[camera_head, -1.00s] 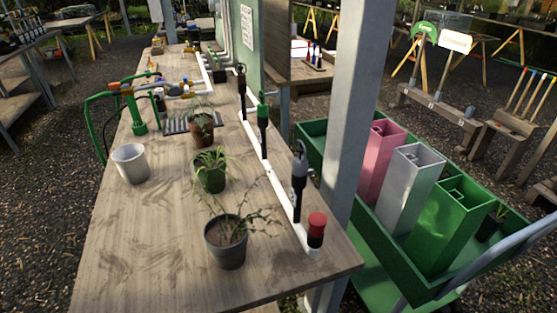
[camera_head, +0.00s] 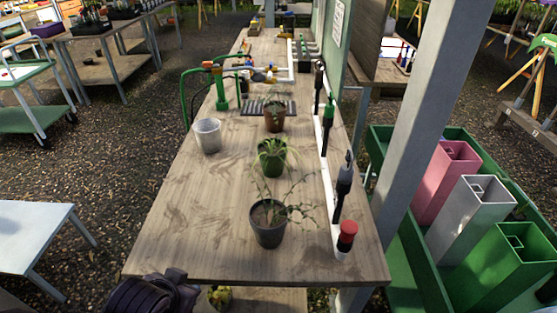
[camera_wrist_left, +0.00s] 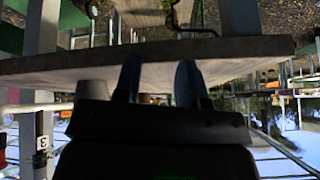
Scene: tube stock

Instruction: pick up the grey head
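The grey head (camera_head: 345,178) looks like a slim dark grey fitting standing upright on the white pipe (camera_head: 327,180) along the right side of the wooden bench (camera_head: 190,240). It stands behind a short red-capped fitting (camera_head: 348,232) near the front right corner. A dark part of what appears to be my left arm shows at the bottom left of the head view, below the bench's front edge, well away from the grey head. In the left wrist view my left gripper (camera_wrist_left: 158,76) has its two fingers apart with nothing between them. My right gripper is not in view.
Potted plants (camera_head: 268,225) and a whitish pot (camera_head: 207,135) stand on the bench left of the pipe. A green-headed fitting (camera_head: 328,112) stands farther back. A grey post (camera_head: 425,110) and a green trolley (camera_head: 400,235) are on the right. The bench's front left is clear.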

